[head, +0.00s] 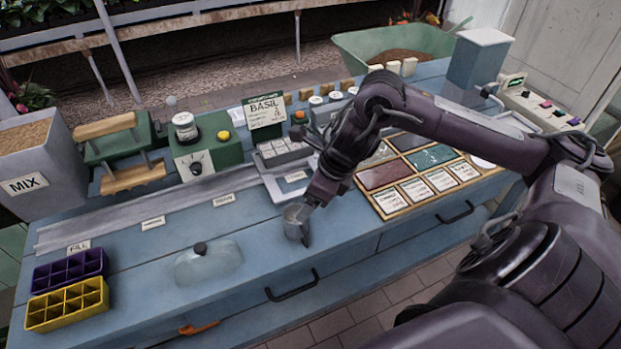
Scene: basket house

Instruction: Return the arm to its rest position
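My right arm reaches in from the right across the blue workbench (345,225). Its gripper (303,222) points down at the bench's front part, at a small grey cup (291,219). One dark finger shows along the cup's right side; the other finger is mostly hidden. The cup looks upright and at bench level. I cannot tell whether the fingers press on it or stand open around it. My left arm and gripper are not in view.
A clear domed cover (208,264) lies left of the cup. Yellow (66,305) and purple (68,270) cell trays sit at the left end.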

